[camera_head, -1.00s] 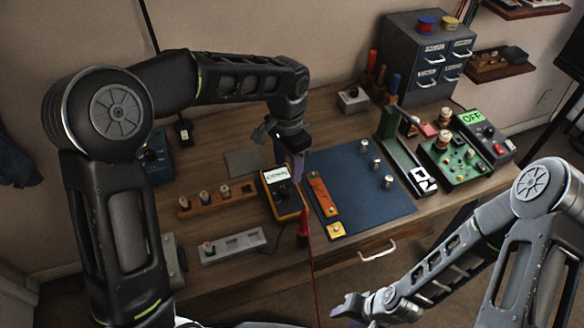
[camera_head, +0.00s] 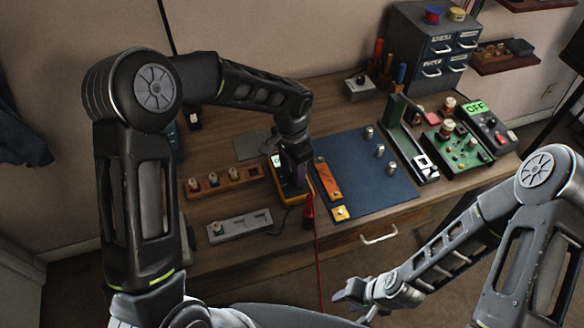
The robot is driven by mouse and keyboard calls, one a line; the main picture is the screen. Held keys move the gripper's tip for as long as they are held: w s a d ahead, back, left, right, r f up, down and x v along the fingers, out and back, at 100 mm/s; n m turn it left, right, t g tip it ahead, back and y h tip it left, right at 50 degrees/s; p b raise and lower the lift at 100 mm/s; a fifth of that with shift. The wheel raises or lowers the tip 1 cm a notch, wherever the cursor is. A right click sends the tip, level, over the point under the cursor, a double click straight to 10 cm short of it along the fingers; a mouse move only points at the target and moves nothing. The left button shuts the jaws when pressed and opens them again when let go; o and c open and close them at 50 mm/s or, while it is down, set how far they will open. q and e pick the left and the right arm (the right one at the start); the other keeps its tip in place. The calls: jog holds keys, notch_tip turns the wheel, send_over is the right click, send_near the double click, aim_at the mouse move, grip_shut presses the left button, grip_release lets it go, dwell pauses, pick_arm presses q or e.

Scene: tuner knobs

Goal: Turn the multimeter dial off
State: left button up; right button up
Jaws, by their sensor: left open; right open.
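The yellow multimeter (camera_head: 275,163) lies on the wooden bench, left of the blue mat. My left gripper (camera_head: 297,178) points down over it and hides the dial and most of the face. A lit part of its screen shows left of the gripper. The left gripper is open; whether its fingers are around the dial or above it I cannot tell. My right gripper (camera_head: 345,297) is open and empty, low in front of the bench, far from the multimeter.
A blue mat (camera_head: 385,185) with an orange strip (camera_head: 327,181) and several metal knobs is to the right. A wooden knob rack (camera_head: 222,184) and a grey block (camera_head: 240,226) are to the left. A red probe (camera_head: 309,209) with its cable hangs at the front edge.

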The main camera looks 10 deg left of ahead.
pick_arm(q)
jog(key=shift+f, duration=0.1)
jog(key=shift+c, duration=0.5)
grip_shut()
